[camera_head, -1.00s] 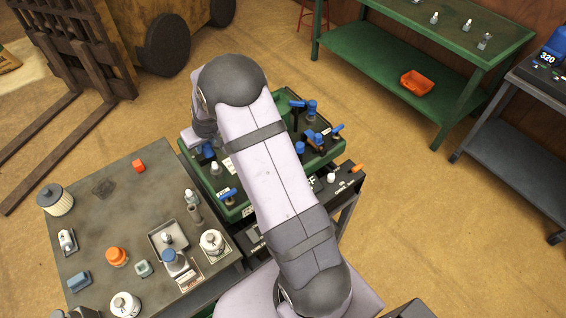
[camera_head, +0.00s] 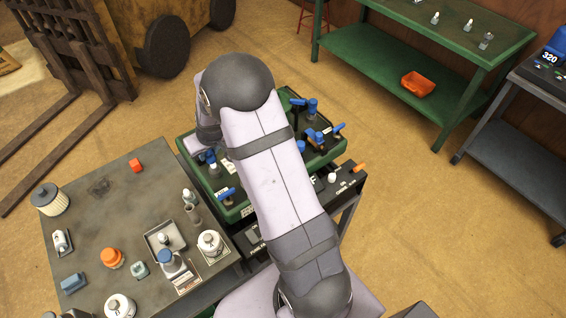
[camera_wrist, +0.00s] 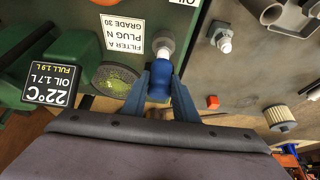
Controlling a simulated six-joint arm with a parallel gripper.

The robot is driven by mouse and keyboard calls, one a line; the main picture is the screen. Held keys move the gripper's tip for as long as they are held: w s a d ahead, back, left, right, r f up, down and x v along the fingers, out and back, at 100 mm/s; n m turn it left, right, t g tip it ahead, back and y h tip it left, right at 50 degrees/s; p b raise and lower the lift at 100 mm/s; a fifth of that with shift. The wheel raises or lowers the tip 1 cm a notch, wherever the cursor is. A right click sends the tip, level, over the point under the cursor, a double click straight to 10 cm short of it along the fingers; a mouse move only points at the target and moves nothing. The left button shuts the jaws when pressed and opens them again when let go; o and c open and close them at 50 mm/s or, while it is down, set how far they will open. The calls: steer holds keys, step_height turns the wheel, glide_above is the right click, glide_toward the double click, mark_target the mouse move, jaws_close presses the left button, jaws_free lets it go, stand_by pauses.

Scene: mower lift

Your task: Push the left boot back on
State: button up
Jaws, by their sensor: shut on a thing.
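In the wrist view my gripper (camera_wrist: 162,88) is shut on a blue boot (camera_wrist: 159,82). The boot is in line with a pale metal plug (camera_wrist: 166,44) on the green machine and appears to meet its end. I cannot tell how far the boot sits over the plug. In the head view my arm covers much of the green machine (camera_head: 240,211), and my gripper's fingertips cannot be made out. Blue parts show at the machine's left end, beside my wrist.
A dark workbench (camera_head: 91,225) on the left holds an oil filter (camera_head: 50,199), a metal tray (camera_head: 151,241) and several small parts. A small display (camera_wrist: 50,83) and a white label (camera_wrist: 121,38) are near my gripper. Open floor lies to the right.

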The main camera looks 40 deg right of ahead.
steer(key=shift+s+f, duration=0.1)
steer(key=shift+f, duration=0.05)
steer(key=shift+s+f+b, duration=0.85)
steer(key=shift+f+b, duration=0.1)
steer(key=shift+b, duration=0.55)
steer(key=o, duration=0.7)
steer(key=shift+o, duration=0.2)
steer(key=shift+w+r, duration=0.15)
steer(key=shift+r, duration=0.05)
steer(key=shift+r+p, duration=0.25)
steer(key=shift+p, duration=0.05)
step_height(320, 180, up, 6)
steer(key=p, duration=0.5)
steer(key=shift+r, duration=0.2)
